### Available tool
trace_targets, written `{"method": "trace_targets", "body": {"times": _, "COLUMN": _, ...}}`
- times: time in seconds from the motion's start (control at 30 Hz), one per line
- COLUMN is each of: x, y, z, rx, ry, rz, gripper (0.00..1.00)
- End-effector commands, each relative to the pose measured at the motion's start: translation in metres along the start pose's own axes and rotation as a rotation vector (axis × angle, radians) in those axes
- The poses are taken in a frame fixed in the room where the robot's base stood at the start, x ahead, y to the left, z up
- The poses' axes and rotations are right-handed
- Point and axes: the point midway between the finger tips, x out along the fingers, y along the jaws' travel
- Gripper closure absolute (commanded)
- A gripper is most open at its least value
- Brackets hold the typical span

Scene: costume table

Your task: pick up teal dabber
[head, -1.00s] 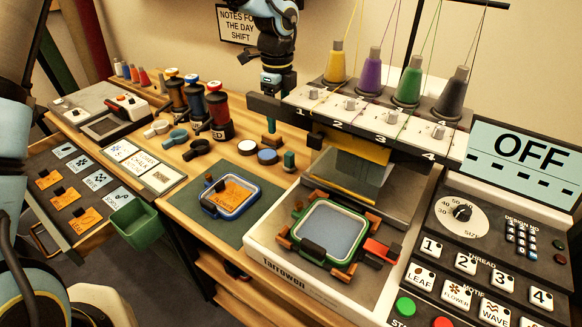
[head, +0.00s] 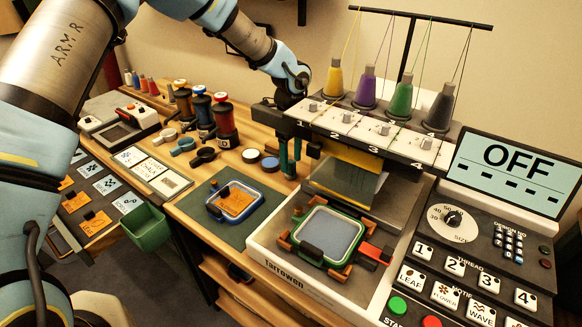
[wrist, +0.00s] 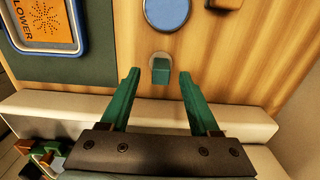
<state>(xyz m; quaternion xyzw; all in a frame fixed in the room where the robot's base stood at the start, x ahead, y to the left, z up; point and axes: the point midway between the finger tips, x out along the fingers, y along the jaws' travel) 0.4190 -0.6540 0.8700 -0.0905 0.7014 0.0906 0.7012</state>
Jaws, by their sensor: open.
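The teal dabber (wrist: 161,71) is a small block on a round pale base, standing on the wooden table. In the wrist view it lies between the tips of my gripper (wrist: 158,74), with a gap on each side. My gripper has green fingers and is open and empty. In the head view my gripper (head: 289,167) points down at the table beside the embroidery machine, and its fingers largely hide the dabber there. Whether the fingertips are level with the dabber's body is hard to tell.
A blue-topped disc (wrist: 167,11) lies just beyond the dabber. The blue-rimmed hoop (head: 235,202) rests on a dark green mat to the left. The machine's pale bed (head: 262,247) stands close on the near right.

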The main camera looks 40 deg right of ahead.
Motion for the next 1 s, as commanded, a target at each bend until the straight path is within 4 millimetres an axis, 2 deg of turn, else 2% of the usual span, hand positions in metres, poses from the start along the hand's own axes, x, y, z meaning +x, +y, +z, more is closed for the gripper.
{"method": "trace_targets", "body": {"times": 0.23, "x": 0.026, "y": -0.001, "z": 0.001, "rx": 0.001, "ry": -0.001, "rz": 0.000, "gripper": 0.38}}
{"method": "trace_targets", "body": {"times": 0.5, "x": 0.030, "y": -0.001, "z": 0.001, "rx": 0.000, "ry": -0.002, "rz": -0.002, "gripper": 0.39}}
{"method": "trace_targets", "body": {"times": 1.0, "x": 0.029, "y": -0.001, "z": 0.001, "rx": 0.000, "ry": -0.002, "rz": -0.001, "gripper": 0.95}}
